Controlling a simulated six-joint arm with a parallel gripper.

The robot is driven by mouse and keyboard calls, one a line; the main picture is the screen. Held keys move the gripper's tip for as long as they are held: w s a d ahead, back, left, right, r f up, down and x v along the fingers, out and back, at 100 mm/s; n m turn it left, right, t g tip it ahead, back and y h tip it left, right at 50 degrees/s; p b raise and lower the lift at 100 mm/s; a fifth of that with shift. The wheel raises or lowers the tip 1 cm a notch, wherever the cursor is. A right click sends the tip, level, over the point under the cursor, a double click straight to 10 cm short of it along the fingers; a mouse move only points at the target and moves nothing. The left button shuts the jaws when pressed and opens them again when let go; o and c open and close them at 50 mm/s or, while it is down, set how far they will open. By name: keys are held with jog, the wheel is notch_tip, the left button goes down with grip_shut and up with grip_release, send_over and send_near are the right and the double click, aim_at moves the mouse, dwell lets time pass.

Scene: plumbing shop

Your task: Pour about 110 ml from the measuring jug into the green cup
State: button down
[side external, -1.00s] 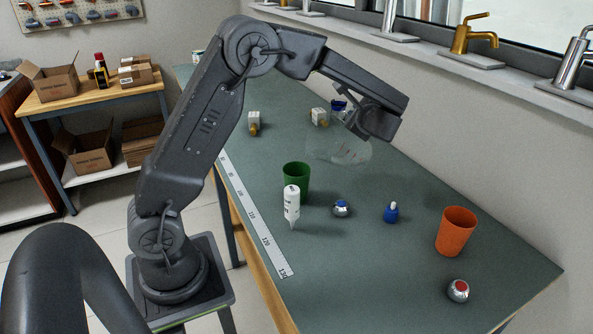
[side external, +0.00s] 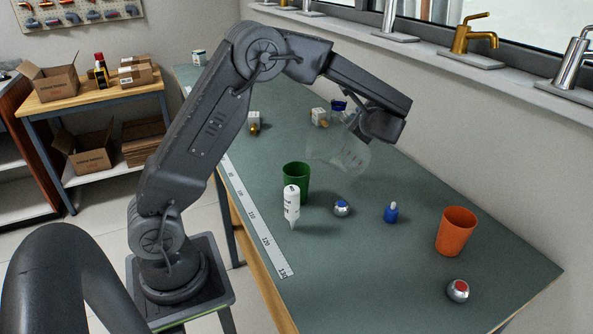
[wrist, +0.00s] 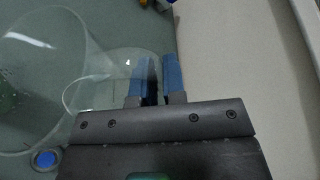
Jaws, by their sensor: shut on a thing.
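The clear measuring jug (side external: 340,152) is held in the air above the bench, tilted, to the right of and above the green cup (side external: 297,178). My gripper (side external: 356,122) is shut on the jug at its right side. In the wrist view my blue fingertips (wrist: 158,80) close at the jug's handle side, and the clear jug wall (wrist: 75,45) fills the left. The green cup stands upright on the bench, partly behind a white bottle. I cannot make out the liquid level in the jug or any stream into the cup.
A ruler strip (side external: 252,222) lies along the near edge.

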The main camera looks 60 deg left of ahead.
jog(key=w+f+m+g, duration=0.4)
jog(key=w+f+m, duration=0.2)
jog(key=w+f, duration=0.2)
jog(key=shift+w+d+f+g, duration=0.2)
jog(key=shift+w+f+g, duration=0.15)
jog(key=shift+f, duration=0.85)
jog(key=shift+m, duration=0.3)
